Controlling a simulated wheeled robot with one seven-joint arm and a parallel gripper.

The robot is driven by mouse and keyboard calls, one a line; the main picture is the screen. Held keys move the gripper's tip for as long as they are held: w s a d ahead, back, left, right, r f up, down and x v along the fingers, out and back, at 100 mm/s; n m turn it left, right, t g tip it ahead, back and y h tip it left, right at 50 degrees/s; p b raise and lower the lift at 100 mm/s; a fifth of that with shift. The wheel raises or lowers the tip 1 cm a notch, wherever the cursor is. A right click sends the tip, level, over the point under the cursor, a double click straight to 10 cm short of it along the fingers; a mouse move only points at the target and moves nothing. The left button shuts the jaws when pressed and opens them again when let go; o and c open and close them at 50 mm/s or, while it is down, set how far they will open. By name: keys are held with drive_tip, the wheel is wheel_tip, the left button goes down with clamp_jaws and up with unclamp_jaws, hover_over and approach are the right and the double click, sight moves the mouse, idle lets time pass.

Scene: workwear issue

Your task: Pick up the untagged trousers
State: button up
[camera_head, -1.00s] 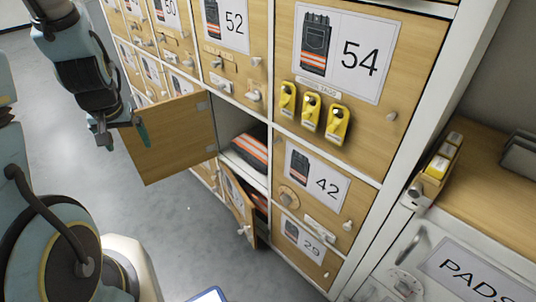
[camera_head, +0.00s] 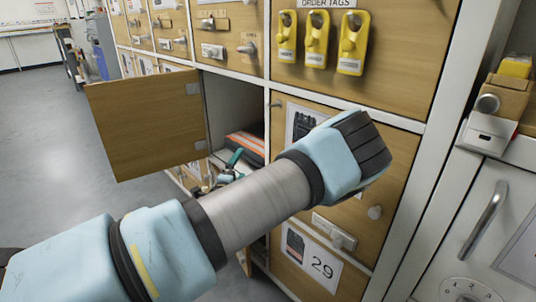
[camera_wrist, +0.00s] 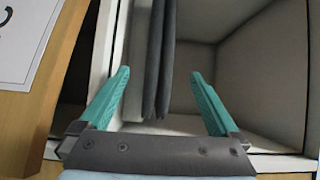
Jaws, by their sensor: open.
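Folded dark trousers with an orange and pale striped band (camera_head: 248,143) lie in an open locker compartment. No tag shows on the part I can see; much of them is hidden. In the wrist view, a dark folded garment (camera_wrist: 157,65) stands as narrow layers between my fingers. My gripper (camera_head: 232,160) is at the compartment's mouth, in front of the trousers, partly hidden by my arm. The wrist view shows my gripper (camera_wrist: 160,74) open, with a teal finger on each side of the garment and visible gaps between.
The compartment's wooden door (camera_head: 150,125) hangs open to the left. Pale compartment walls (camera_wrist: 270,60) enclose the garment. Yellow order tags (camera_head: 317,40) hang above right. Door 29 (camera_head: 310,262) is below my arm. A grey cabinet (camera_head: 490,220) stands right. Floor (camera_head: 50,140) is clear left.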

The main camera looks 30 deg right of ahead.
drive_tip(key=shift+h, duration=0.3)
drive_tip(key=x, duration=0.3)
drive_tip(key=b+x, duration=0.1)
drive_tip(key=shift+d+f, duration=0.15)
drive_tip(key=shift+d, duration=0.4)
drive_tip(key=shift+b+x, duration=1.05)
drive_tip(key=shift+x, duration=1.95)
clamp_jaws()
